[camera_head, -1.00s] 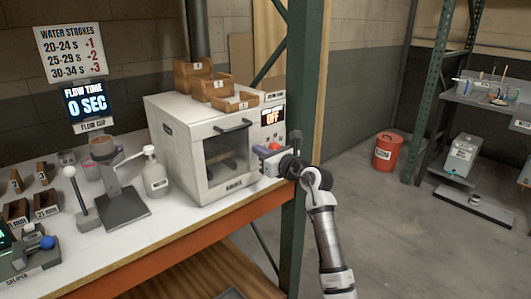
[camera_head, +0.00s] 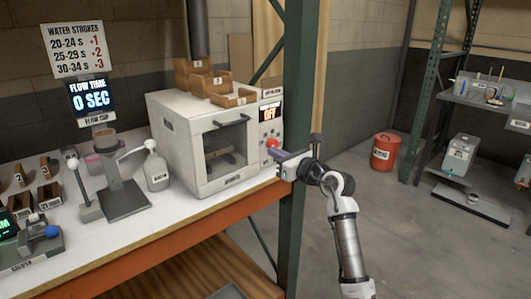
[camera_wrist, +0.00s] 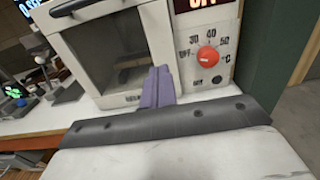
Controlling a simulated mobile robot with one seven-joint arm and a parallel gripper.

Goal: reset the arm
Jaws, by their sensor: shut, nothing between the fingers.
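My gripper (camera_head: 279,157) is at the front right corner of the white oven (camera_head: 180,122), just before its control panel. In the wrist view, my gripper's purple fingers (camera_wrist: 158,86) are together with nothing between them. They point at the oven front, between the door window and the red dial (camera_wrist: 208,56). They appear apart from the oven. My arm reaches in from the lower right of the head view.
The oven stands on a white bench (camera_head: 150,221) with an orange front edge. A red bin (camera_head: 384,152) is on the floor to the right. Open floor lies right of my arm.

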